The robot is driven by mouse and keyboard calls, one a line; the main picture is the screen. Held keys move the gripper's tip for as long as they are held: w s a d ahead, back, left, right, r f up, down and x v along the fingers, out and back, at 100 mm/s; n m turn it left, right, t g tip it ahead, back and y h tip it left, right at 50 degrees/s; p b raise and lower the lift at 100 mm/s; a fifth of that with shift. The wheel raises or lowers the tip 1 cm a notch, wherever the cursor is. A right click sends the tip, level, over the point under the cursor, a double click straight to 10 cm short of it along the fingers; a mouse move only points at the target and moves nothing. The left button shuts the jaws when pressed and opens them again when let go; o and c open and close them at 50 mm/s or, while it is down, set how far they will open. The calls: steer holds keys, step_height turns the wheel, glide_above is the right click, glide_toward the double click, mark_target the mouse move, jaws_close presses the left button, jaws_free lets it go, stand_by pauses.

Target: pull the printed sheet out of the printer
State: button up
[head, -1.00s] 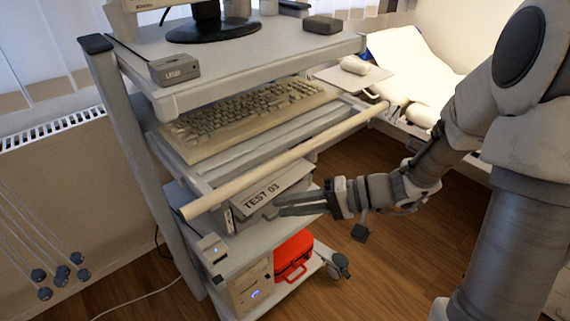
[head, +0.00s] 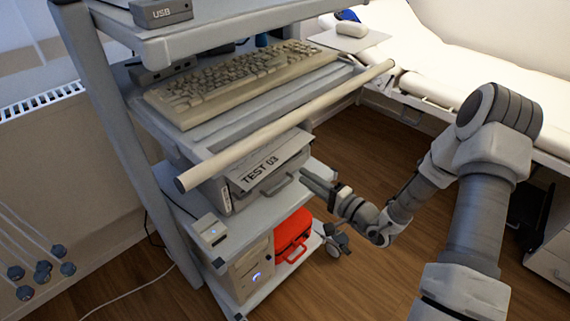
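The printed sheet (head: 285,150), marked "TEST 03", sticks out slantwise over the front of the grey printer (head: 222,196). The printer stands on a shelf of the cart, below the keyboard. My gripper (head: 302,175) is just right of the printer's front, beside a dark handle-like part (head: 279,186). Its two fingers point left toward the printer and look slightly apart, with nothing seen between them. The sheet appears apart from the fingers. The rear of the sheet and printer is hidden under the cart's bar and keyboard shelf.
A pale round bar (head: 290,124) runs across the cart above the printer. The keyboard (head: 240,80) lies above it. A small box (head: 209,229) stands left of the printer. A red case (head: 293,235) is on the lower shelf. The wooden floor to the right is open.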

steer(key=shift+b+x, duration=0.45)
steer(key=shift+x, duration=3.45)
steer(key=shift+c, duration=0.2)
jaws_close()
steer(key=r+v, duration=0.2)
steer(key=v, duration=0.9)
steer(key=r+v, duration=0.2)
steer(key=v, duration=1)
